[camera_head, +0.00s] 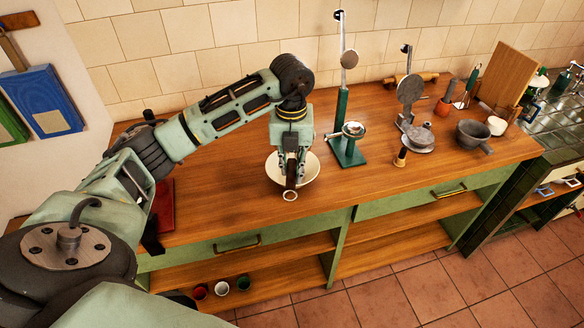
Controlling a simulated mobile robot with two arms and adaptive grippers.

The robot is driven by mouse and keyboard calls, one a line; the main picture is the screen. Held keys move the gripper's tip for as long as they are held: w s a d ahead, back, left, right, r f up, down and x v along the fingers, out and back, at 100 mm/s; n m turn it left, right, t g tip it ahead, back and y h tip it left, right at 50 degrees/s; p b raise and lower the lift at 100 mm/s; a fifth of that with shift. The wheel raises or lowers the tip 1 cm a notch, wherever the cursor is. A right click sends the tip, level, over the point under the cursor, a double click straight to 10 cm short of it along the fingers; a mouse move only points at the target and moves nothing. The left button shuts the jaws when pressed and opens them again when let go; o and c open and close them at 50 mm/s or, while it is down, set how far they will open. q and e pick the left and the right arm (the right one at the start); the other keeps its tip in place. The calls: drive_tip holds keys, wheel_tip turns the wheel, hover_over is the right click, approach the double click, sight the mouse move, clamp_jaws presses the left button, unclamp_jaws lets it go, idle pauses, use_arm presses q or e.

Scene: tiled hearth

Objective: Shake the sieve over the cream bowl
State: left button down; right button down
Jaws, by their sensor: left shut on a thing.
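The ring shows at the bowl's near rim. The gripper hides much of the sieve, so I cannot tell its tilt or what it contains. My right gripper is out of view.
A green stand (345,150) rises just right of the bowl. Farther right are a grey press (411,110) and a dark grey pan (472,134). A red object (166,205) lies at the counter's left. The counter front between bowl and pan is mostly clear.

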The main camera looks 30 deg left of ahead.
use_arm(q)
drive_tip(key=shift+f+b, duration=0.3)
drive_tip(key=shift+f, duration=0.3)
wheel_tip(320, 180, down, 4)
drive_tip(key=shift+r+b, duration=0.25)
drive_tip(key=shift+b, duration=0.9)
drive_tip(key=shift+a, duration=0.1)
drive_tip(key=shift+w+d, duration=0.6)
drive_tip(key=shift+d, duration=0.35)
drive_tip(key=shift+s+a, duration=0.1)
